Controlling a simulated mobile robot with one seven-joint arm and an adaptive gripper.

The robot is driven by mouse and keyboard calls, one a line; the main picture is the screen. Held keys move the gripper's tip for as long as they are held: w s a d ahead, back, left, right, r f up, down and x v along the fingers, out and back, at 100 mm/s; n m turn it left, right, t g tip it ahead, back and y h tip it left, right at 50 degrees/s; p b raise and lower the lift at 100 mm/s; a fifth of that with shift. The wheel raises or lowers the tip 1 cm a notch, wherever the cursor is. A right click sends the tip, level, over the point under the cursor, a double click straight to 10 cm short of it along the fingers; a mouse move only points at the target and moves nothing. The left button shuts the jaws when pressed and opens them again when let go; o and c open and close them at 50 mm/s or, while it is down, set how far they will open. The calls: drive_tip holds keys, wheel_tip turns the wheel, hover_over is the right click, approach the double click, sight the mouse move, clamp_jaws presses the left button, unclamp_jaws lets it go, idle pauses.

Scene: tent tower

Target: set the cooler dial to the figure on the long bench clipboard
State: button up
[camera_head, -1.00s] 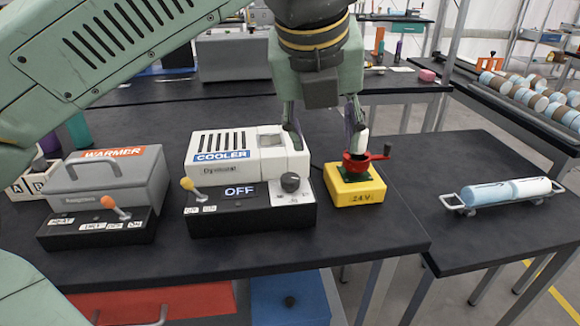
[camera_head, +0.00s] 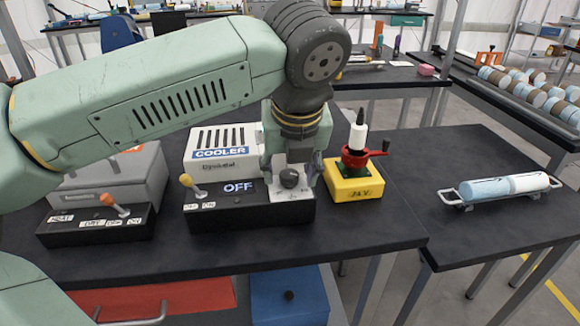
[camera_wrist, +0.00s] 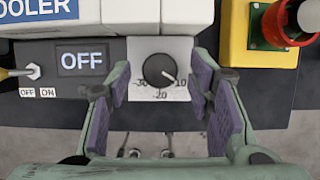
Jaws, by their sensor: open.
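The cooler (camera_head: 210,153) is a white and black box on the dark bench, and its display reads OFF. Its yellow-tipped toggle switch (camera_head: 186,181) is at the left, above OFF and ON labels. The dark round dial (camera_wrist: 160,70) is on a white plate marked -30, -20 and -10, and its pointer mark is toward the lower right, near -10. My gripper (camera_wrist: 162,95) is open, its purple-padded fingers on either side of the dial in the wrist view; I cannot tell whether they touch it. In the head view my gripper (camera_head: 291,180) is over the dial. I cannot make out a clipboard figure.
A yellow 24V box (camera_head: 355,190) with a red crank fixture and a white bottle stands close right of the cooler. The grey warmer (camera_head: 100,185) with an orange-tipped lever is at left. A side table (camera_head: 500,225) holds a tray with blue and white cylinders.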

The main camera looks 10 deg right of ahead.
drive_tip(key=shift+c, duration=0.6)
clamp_jaws()
drive_tip(key=shift+f+m+b, duration=0.1)
drive_tip(key=shift+m+b, duration=0.2)
drive_tip(key=shift+a+f+m+h+b, duration=0.1)
drive_tip(key=shift+m+h+b, duration=0.3)
drive_tip(key=shift+m, duration=0.2)
drive_tip(key=m+h+b, duration=0.1)
drive_tip(key=m, duration=0.2)
drive_tip(key=shift+w+a, duration=0.1)
drive_tip(key=m+g+h, duration=0.1)
drive_tip(key=m, duration=0.2)
drive_tip(key=shift+a+m, duration=0.1)
drive_tip(key=shift+m, duration=0.3)
drive_tip(key=shift+w+m+g+h, duration=0.1)
drive_tip(key=shift+m+g+h, duration=0.45)
drive_tip(key=shift+m, duration=0.95)
drive_tip(key=shift+a, duration=0.1)
